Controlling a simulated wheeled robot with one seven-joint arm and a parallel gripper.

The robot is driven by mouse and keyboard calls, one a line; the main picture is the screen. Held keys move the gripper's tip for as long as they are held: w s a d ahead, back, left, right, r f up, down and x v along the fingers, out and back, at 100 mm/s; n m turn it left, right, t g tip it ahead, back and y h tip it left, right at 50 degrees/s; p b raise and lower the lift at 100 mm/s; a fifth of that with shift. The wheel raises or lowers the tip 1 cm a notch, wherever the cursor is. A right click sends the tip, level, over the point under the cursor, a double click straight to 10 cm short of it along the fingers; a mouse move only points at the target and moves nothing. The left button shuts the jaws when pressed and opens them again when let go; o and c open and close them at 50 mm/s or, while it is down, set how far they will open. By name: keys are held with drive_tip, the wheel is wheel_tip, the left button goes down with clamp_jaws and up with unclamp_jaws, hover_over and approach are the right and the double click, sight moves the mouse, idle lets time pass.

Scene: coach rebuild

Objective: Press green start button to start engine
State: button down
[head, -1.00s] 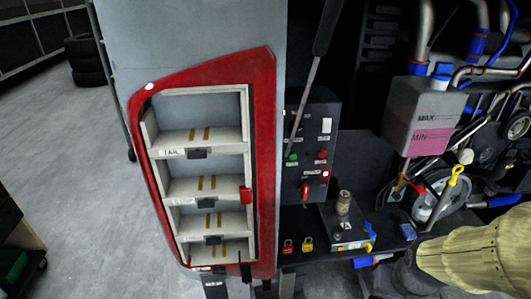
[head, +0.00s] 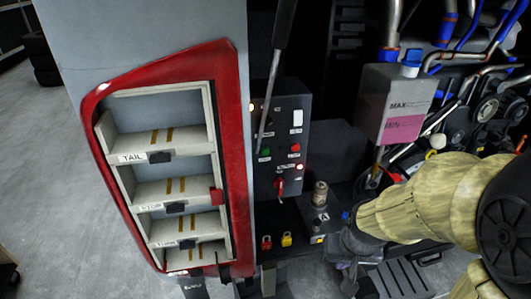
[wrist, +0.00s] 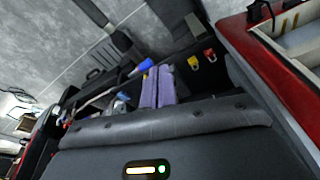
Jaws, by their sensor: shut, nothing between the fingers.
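The dark control panel (head: 278,125) stands upright right of the red-framed lamp housing in the head view. Its green button (head: 266,150) shows on the left, with a red button (head: 295,148) beside it and a lit red lamp (head: 299,167) below. A red key switch (head: 279,186) is lower on the panel. My gripper (wrist: 158,84) shows in the wrist view with its two purple-grey fingers together and empty. In the head view my gripper is dark and hard to make out, low and right of the panel, apart from it. The green button is not visible in the wrist view.
A small box with a cylindrical knob (head: 320,190) stands below right of the panel. Red (head: 266,242) and yellow (head: 287,239) padlocks hang below it. A grey lever (head: 272,85) crosses before the panel near the green button. A coolant tank (head: 392,100) and pipes stand right.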

sight(265, 151)
drive_tip(key=w+a+r+m+t+y, duration=0.2)
drive_tip(key=w+a+r+m, duration=0.1)
drive_tip(key=w+a+m, duration=0.4)
drive_tip(key=w+a+r+m+t+y, duration=0.3)
drive_tip(key=w+a+m, duration=0.5)
drive_tip(key=w+m, duration=0.6)
drive_tip(key=shift+a+m, duration=0.3)
drive_tip(key=shift+m, duration=1.6)
drive_tip(key=shift+w+a+p, duration=0.4)
drive_tip(key=shift+w+p, duration=0.35)
drive_tip(key=shift+w, duration=0.65)
drive_tip(key=shift+w+a+p, duration=0.4)
drive_tip(key=shift+w+p, duration=0.4)
drive_tip(key=shift+w, duration=0.6)
drive_tip(key=shift+w+a+p, duration=0.4)
drive_tip(key=shift+w+p, duration=0.35)
drive_tip(key=shift+w, duration=0.65)
drive_tip(key=shift+w, duration=0.1)
drive_tip(key=shift+w+a, duration=0.15)
drive_tip(key=shift+w, duration=0.15)
